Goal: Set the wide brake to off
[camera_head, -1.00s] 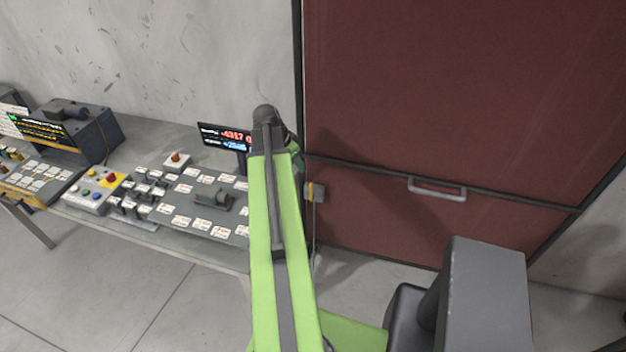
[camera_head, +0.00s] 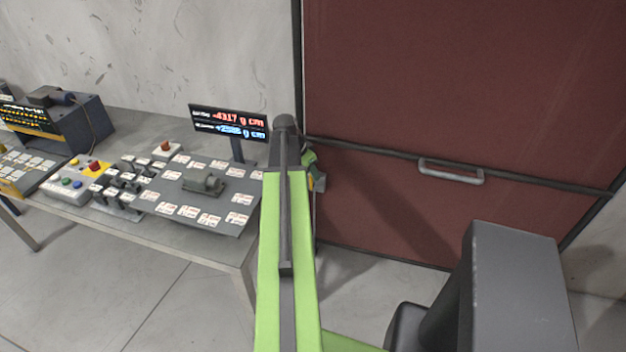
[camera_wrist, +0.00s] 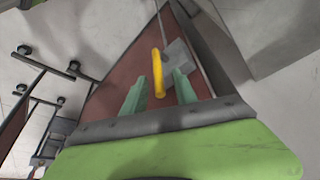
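A bank of small dark levers (camera_head: 122,185) with white labels stands on the console table at the left in the head view. The labels are too small to read, so I cannot tell which control is the wide brake. A yellow handle (camera_wrist: 157,72) beside a grey box (camera_wrist: 178,62) shows in the wrist view. My gripper (camera_wrist: 160,80) has its two green fingers apart, with the yellow handle seen between them. I cannot tell whether they touch it. In the head view my arm mostly hides the gripper (camera_head: 308,160), which is right of the console.
A panel with a dark knob-like part (camera_head: 204,184) and white labels fills the table's right side. A display (camera_head: 228,122) stands behind it. A button box (camera_head: 78,180) sits at left. A dark red door (camera_head: 460,80) with a grey handle (camera_head: 450,172) is at right.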

